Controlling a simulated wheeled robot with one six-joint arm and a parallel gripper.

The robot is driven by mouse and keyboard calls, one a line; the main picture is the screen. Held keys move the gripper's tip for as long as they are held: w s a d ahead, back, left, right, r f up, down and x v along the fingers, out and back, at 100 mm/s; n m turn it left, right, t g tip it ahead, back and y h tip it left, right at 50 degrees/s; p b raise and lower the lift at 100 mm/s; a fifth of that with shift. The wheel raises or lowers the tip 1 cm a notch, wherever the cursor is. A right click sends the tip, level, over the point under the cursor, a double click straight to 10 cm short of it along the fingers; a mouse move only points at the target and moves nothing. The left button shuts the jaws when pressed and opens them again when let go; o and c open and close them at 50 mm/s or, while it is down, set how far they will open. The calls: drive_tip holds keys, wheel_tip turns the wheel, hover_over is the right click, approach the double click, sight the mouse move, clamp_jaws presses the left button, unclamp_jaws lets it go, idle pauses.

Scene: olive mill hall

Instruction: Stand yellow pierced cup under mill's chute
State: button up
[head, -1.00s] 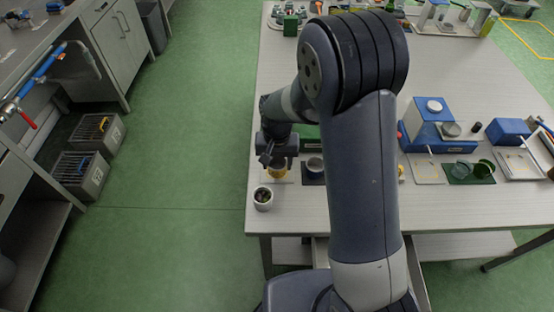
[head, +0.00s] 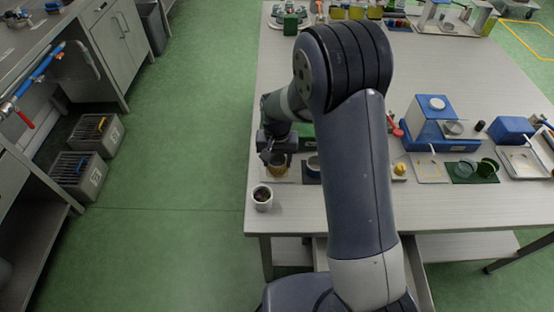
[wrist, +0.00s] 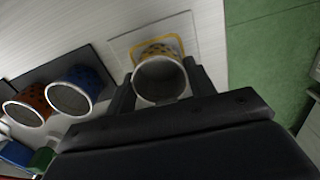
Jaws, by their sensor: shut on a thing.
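The yellow pierced cup (wrist: 160,76) is between the two fingers of my gripper (wrist: 160,88) in the wrist view, its open mouth facing the camera. My gripper is shut on it. In the head view the cup (head: 276,162) hangs below my gripper (head: 276,150) at the table's left edge. It is over a pale mat with a yellow outline (wrist: 133,52); I cannot tell how far above it. I cannot make out the mill's chute.
A white cup with dark contents (head: 262,198) stands at the table's near left corner. A blue machine (head: 432,122) stands to the right, with a pale mat (head: 428,168) and a green mat (head: 472,172) before it. My arm hides the table's middle. Open table lies farther back.

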drive_tip(key=shift+f, duration=0.15)
idle(0.4)
drive_tip(key=o, duration=1.2)
wheel_tip(320, 180, up, 8)
drive_tip(key=p, duration=0.4)
drive_tip(key=shift+s+f, duration=0.2)
drive_tip(key=shift+s, duration=0.25)
